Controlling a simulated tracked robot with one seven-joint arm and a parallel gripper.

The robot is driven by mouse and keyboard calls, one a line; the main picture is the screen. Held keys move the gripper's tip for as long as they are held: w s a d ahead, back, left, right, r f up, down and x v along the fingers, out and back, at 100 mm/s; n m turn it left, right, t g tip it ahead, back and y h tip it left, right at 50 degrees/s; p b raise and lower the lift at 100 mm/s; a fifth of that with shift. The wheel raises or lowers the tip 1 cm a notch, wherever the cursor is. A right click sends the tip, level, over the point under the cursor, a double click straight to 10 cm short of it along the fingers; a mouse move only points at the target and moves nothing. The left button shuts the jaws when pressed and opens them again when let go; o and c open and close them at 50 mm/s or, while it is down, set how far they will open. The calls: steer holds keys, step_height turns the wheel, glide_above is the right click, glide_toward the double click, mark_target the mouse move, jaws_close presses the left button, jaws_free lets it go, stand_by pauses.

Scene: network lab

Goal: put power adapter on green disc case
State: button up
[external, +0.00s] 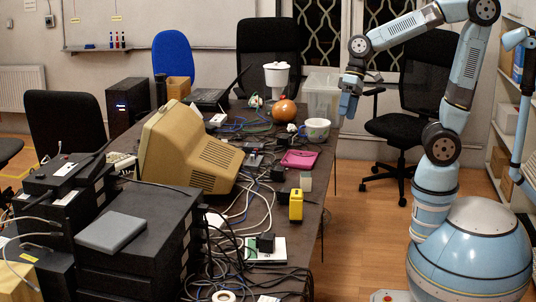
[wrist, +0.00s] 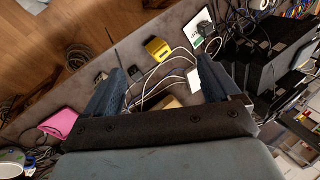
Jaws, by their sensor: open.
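A flat white-and-green case (external: 252,256), which looks like the green disc case, lies on the table's near part among cables; it also shows at the top of the wrist view (wrist: 193,30). A small black block (external: 266,242), which looks like the power adapter, appears to rest on that case. In the wrist view the black block (wrist: 207,30) overlaps the case's right edge. My gripper (external: 347,108) is above the table's right edge, well apart from both. In the wrist view my gripper (wrist: 158,82) is open, with nothing between its fingers.
A yellow device (external: 296,205) stands near the case. A pink item (external: 299,159), a cup (external: 317,130) and an orange round object (external: 285,110) are farther back. A beige monitor (external: 190,149) and black equipment (external: 143,225) crowd the left. Loose cables cover much of the table.

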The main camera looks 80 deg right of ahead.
steer(key=s+d+r+n+t+h, duration=0.3)
steer(key=s+d+r+h, duration=0.1)
steer(key=s+d, duration=0.7)
steer(key=shift+r+t, duration=0.3)
steer(key=shift+t, duration=0.1)
